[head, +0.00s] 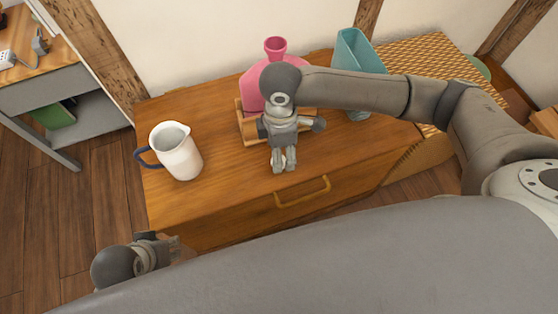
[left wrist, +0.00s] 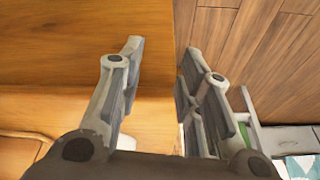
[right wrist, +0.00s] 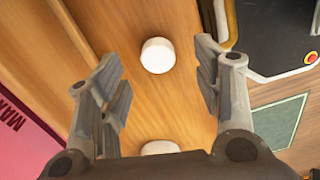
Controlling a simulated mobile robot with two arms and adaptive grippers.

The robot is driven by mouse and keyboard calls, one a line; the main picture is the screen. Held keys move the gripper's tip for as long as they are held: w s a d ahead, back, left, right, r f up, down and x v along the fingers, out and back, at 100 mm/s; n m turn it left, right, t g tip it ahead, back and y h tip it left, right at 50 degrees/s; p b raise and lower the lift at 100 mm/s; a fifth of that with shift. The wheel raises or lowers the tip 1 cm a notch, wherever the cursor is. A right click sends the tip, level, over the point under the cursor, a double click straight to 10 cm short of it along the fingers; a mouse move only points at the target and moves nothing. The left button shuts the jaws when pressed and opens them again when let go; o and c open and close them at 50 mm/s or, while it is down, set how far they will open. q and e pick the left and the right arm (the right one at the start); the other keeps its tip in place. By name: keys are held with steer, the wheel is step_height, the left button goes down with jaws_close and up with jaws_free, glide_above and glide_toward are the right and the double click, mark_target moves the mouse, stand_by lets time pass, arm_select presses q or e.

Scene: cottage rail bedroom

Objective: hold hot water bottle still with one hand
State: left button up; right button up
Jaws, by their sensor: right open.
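The pink hot water bottle (head: 252,88) stands in a wooden holder (head: 246,125) on the dresser, funnel-shaped neck up. My right arm and gripper cover part of it in the head view. A pink surface with lettering (right wrist: 18,140), seemingly the bottle, shows at the left edge of the right wrist view. My right gripper (head: 284,168) is open, in front of the holder near the dresser's front edge, apart from the bottle. A white round piece (right wrist: 158,55) lies between its fingers in view, untouched as far as I can tell. My left gripper (left wrist: 160,65) is open and empty by the dresser's front left.
A white pitcher (head: 180,155) with a blue handle stands on the dresser's left. A teal container (head: 357,55) stands behind right, beside a woven surface (head: 425,62). The dresser (head: 225,190) has a drawer handle (head: 303,192). A second white piece (right wrist: 160,147) shows in the right wrist view.

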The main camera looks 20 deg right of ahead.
steer(key=shift+a+f+b, duration=0.1)
steer(key=shift+f+b, duration=0.2)
steer(key=shift+f, duration=0.45)
step_height(320, 180, down, 4)
steer(key=shift+w+a+r+b, duration=0.1)
steer(key=shift+r+b, duration=0.15)
steer(key=shift+b, duration=0.4)
arm_select(q)
steer(key=shift+s+a+r, duration=0.1)
steer(key=shift+s+r, duration=0.3)
steer(key=shift+r, duration=0.3)
arm_select(e)
steer(key=shift+c, duration=0.4)
steer(key=c, duration=0.7)
